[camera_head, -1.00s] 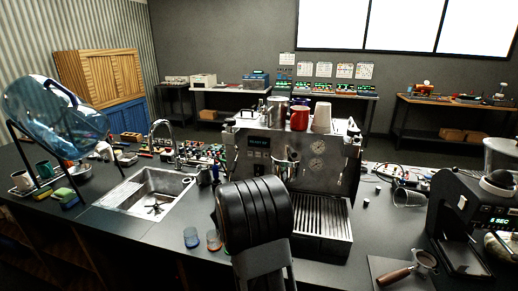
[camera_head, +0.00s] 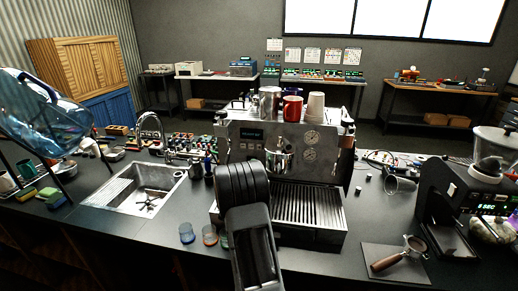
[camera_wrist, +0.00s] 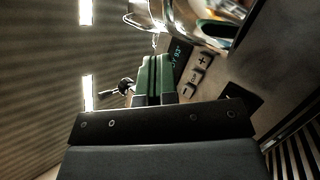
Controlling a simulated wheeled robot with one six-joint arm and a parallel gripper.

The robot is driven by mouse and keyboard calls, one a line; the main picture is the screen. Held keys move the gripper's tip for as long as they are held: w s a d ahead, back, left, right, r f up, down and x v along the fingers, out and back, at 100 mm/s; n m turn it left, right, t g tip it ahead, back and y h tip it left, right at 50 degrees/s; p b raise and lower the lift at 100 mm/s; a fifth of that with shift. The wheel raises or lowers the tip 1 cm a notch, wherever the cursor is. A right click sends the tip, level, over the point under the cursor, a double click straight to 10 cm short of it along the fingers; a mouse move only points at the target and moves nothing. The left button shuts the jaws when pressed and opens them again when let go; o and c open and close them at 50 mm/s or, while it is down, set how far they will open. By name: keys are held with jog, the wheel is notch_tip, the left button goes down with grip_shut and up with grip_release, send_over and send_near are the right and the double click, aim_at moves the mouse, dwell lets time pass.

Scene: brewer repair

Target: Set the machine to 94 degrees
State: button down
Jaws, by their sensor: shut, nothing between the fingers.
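The espresso machine (camera_head: 318,170) stands on the counter in the head view, with a small lit display (camera_head: 250,134) on its front. In the head view my arm hides the fingers.
Cups, including a red mug (camera_head: 292,108), stand on top. A sink (camera_head: 147,187) and small glasses (camera_head: 187,233) are left. A grinder (camera_head: 452,200) and portafilter (camera_head: 390,258) are right.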

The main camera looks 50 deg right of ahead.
jog(key=shift+w+d+b, duration=0.1)
jog(key=shift+w+d, duration=0.65)
jog(key=shift+d, duration=0.45)
jog(key=shift+w+d+b, duration=0.15)
jog(key=shift+w+d, duration=0.6)
jog(key=shift+d, duration=0.5)
jog(key=shift+w+d+b, duration=0.1)
jog(key=shift+w+d, duration=0.65)
jog(key=shift+d, duration=0.45)
jog(key=shift+w+d+b, duration=0.15)
jog(key=shift+b, duration=0.3)
jog(key=shift+w+d+b, duration=0.35)
jog(key=shift+d+b, duration=0.25)
jog(key=shift+b, duration=0.15)
jog(key=shift+a, duration=0.1)
jog(key=shift+s+a+b, duration=0.5)
jog(key=shift+a, duration=0.2)
jog(key=shift+s+a+b, duration=0.35)
jog(key=shift+s+a, duration=0.1)
jog(key=shift+a, duration=0.25)
jog(key=shift+s+a+b, duration=0.3)
jog(key=shift+s+a, duration=0.1)
jog(key=shift+a, duration=0.3)
jog(key=shift+s+a+b, duration=0.35)
jog(key=shift+s+a, duration=0.1)
jog(key=shift+a, duration=0.25)
